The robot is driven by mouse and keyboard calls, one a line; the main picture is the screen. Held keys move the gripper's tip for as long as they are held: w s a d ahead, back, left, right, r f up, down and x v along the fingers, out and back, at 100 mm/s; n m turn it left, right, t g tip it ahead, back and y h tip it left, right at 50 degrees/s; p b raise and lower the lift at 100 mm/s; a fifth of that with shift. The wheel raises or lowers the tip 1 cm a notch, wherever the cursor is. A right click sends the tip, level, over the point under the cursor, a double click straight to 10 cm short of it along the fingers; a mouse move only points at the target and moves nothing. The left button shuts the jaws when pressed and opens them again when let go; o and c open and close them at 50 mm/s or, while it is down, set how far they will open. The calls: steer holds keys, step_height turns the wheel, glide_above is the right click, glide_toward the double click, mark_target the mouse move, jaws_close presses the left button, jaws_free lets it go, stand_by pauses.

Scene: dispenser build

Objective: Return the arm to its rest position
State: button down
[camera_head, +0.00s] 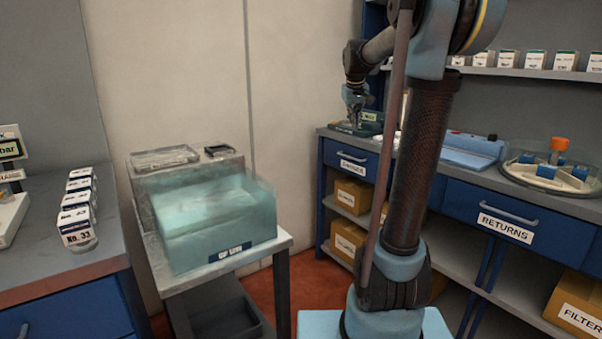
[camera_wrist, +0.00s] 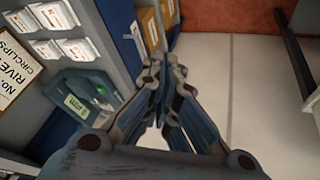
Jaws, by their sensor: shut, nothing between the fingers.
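My gripper (camera_wrist: 163,92) shows in the wrist view with its fingertips together and nothing between them. In the head view, my gripper (camera_head: 354,107) hangs at the far end of my raised arm, in front of the left end of the right-hand counter. A dark tray-like device (camera_head: 357,128) is close to it there; whether they touch cannot be told. In the wrist view, a teal device with a green spot (camera_wrist: 90,95) lies to the left of my fingers, apart from them.
A clear teal bin (camera_head: 215,225) stands on a small grey table at the left. Boxes marked No. 33 (camera_head: 76,222) stand on the left counter. A blue case (camera_head: 471,150) and a round tray (camera_head: 550,180) rest on the right-hand counter. Shelves rise behind it. Red floor shows between.

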steer(key=s+f+m+g, duration=0.1)
steer(key=s+f, duration=0.8)
steer(key=s, duration=0.4)
steer(key=s+f+m+g, duration=0.1)
steer(key=s+f, duration=0.8)
steer(key=s, duration=0.5)
steer(key=s+a+f+g+y, duration=0.1)
steer(key=s+f, duration=0.9)
steer(key=s, duration=0.4)
steer(key=shift+m, duration=0.4)
steer(key=shift+w, duration=0.1)
steer(key=shift+w+f, duration=0.15)
steer(key=shift+w, duration=0.25)
stand_by(0.5)
